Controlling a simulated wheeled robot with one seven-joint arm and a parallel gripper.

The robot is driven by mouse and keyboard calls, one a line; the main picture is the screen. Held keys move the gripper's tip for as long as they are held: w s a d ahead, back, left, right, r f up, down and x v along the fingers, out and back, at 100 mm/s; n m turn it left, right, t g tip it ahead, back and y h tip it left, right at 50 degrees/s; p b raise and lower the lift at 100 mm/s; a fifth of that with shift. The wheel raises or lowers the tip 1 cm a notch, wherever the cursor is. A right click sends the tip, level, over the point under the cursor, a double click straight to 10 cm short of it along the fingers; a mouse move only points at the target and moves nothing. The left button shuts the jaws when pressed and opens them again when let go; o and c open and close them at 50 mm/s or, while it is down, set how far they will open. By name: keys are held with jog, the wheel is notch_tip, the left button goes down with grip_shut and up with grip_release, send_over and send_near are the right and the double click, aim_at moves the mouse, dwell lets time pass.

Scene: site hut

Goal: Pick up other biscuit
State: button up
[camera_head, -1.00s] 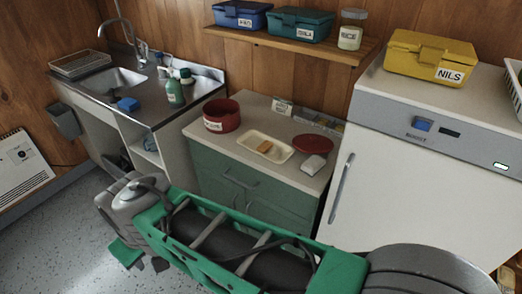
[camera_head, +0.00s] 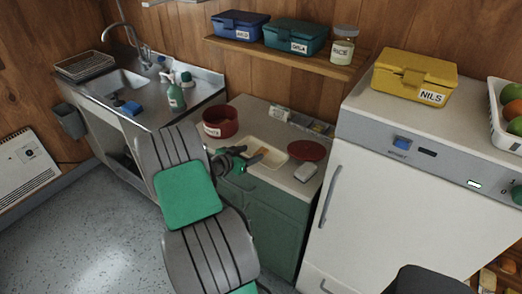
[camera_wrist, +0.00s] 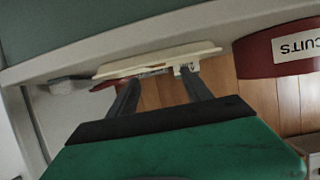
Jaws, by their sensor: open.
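In the head view a small tan biscuit (camera_head: 263,151) lies in the shallow cream tray (camera_head: 281,164) on the green cabinet's top. My gripper (camera_head: 243,158) is at the tray's left front side and partly covers it. The gripper is open, and nothing shows between its fingers. In the wrist view the fingers (camera_wrist: 160,90) point towards the edge of the tray (camera_wrist: 150,62), seen almost edge-on. The biscuit cannot be made out there. The red biscuit tin (camera_head: 219,122) stands behind and left of the tray; its label shows in the wrist view (camera_wrist: 275,52).
A red lid (camera_head: 306,150) and a small white item (camera_head: 305,172) lie right of the tray. Small boxes (camera_head: 300,120) stand behind it. A white appliance (camera_head: 350,200) rises close on the right. A sink bench (camera_head: 150,115) with a green bottle (camera_head: 176,97) is on the left.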

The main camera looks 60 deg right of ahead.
aim_at(262, 150)
jog(key=x, duration=0.2)
jog(key=p+x, duration=0.1)
jog(key=x, duration=0.1)
jog(key=p+x, duration=0.1)
jog(key=x, duration=0.1)
jog(key=shift+s+a+f, duration=0.15)
jog(key=shift+s+f, duration=0.15)
grip_shut()
dwell(0.4)
